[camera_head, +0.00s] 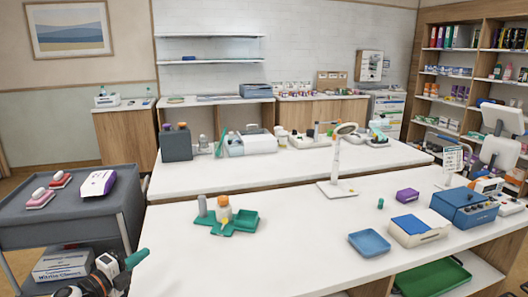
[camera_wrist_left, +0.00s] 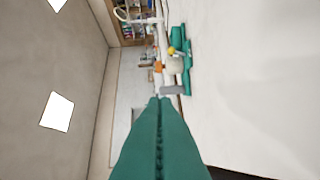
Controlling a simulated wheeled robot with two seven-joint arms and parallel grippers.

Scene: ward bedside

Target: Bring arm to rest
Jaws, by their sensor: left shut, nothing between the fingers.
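My left gripper (camera_head: 136,259) shows at the lower left of the head view, with teal fingers, beside the left end of the white front table (camera_head: 290,255). In the left wrist view the teal fingers of the left gripper (camera_wrist_left: 158,103) are pressed together along a seam, with nothing between them. My right gripper is in neither view.
A green tray (camera_head: 244,221) with an orange-capped bottle (camera_head: 224,207) and a grey cylinder (camera_head: 202,206) is on the front table. A blue tray (camera_head: 369,243), a lamp (camera_head: 337,188) and a blue device (camera_head: 464,207) stand further right. A grey cart (camera_head: 75,216) stands at left.

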